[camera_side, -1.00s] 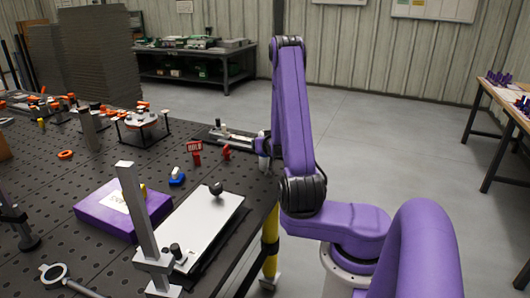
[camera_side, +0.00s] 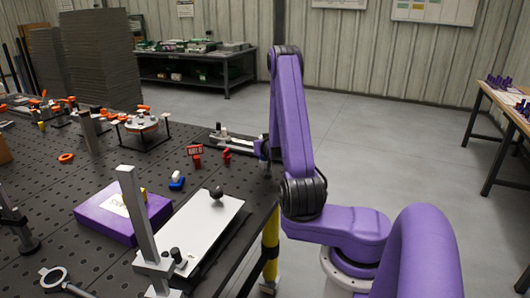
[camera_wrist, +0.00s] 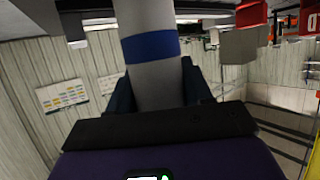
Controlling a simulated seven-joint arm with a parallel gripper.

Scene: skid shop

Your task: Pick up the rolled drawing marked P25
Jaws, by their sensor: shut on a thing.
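A pale grey rolled drawing (camera_wrist: 152,75) with a blue band (camera_wrist: 151,46) stands large in the wrist view, between the two dark fingers of my gripper (camera_wrist: 158,92). The fingers are shut on the roll below the band. No P25 mark can be read on the side that shows. In the side view my gripper (camera_side: 263,153) is at the table's right edge, small and partly hidden by my arm; the roll cannot be made out clearly there.
Clear floor lies right of the table.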

